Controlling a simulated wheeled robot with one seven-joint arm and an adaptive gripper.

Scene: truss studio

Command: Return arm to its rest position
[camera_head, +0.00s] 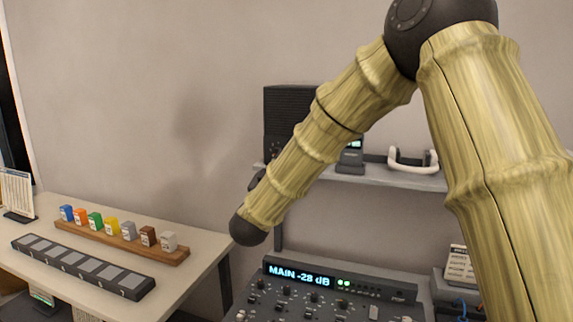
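My arm crosses the right half of the head view, with pale bamboo-patterned links and dark joints. It rises from the lower right to a dark joint at the top edge, then slopes down to the left. It ends in a dark rounded joint in the middle of the picture, in front of the wall and above the gap between table and console. My gripper does not show, so I cannot tell its state or whether it holds anything.
A mixing console (388,313) with a lit display (299,275) stands below the arm. A wall shelf (395,180) holds a black speaker (290,108) and a white handle-shaped item (413,161). The left table (203,238) bears a wooden rack (175,256) of coloured blocks and a dark strip (83,266).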

